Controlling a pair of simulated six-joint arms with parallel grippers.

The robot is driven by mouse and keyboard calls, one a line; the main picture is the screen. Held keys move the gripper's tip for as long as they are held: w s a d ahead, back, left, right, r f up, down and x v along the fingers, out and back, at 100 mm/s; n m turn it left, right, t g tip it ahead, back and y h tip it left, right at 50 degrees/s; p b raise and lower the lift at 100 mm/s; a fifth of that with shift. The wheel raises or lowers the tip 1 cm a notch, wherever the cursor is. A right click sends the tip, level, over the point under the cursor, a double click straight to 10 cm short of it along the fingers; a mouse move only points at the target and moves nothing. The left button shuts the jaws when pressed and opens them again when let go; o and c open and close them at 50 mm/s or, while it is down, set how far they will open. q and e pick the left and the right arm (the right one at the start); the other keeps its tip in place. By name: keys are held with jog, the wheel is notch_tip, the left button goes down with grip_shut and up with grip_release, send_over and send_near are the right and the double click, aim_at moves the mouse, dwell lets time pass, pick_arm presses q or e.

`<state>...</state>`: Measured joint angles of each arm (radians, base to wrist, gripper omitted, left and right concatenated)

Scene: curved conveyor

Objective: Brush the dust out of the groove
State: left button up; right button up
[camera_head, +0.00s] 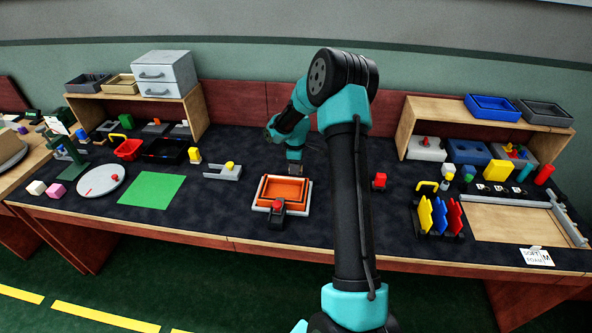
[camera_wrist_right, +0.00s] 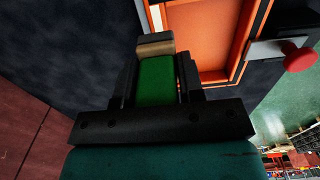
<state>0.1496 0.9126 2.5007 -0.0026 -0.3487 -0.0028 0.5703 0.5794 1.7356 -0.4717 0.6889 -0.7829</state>
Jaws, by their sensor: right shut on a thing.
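My right gripper (camera_head: 295,170) is pointed down at the back edge of an orange tray-like piece (camera_head: 285,192), and it is shut on a green-handled brush. In the right wrist view the green handle (camera_wrist_right: 156,80) sits between the fingers, with a tan and grey head (camera_wrist_right: 154,45) beyond them. The orange piece (camera_wrist_right: 262,15) also shows there, to the right of the brush head, with a raised rim and a recess. I cannot tell whether the brush touches it. No dust can be made out. My left gripper is not in view.
A black block with a red top (camera_head: 277,210) stands at the front of the orange piece. A red-topped block (camera_head: 379,181) is to the right. A green mat (camera_head: 143,190) and a grey holder (camera_head: 222,173) are to the left. Dark mat between them is clear.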

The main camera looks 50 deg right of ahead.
jog(key=shift+r, duration=2.3)
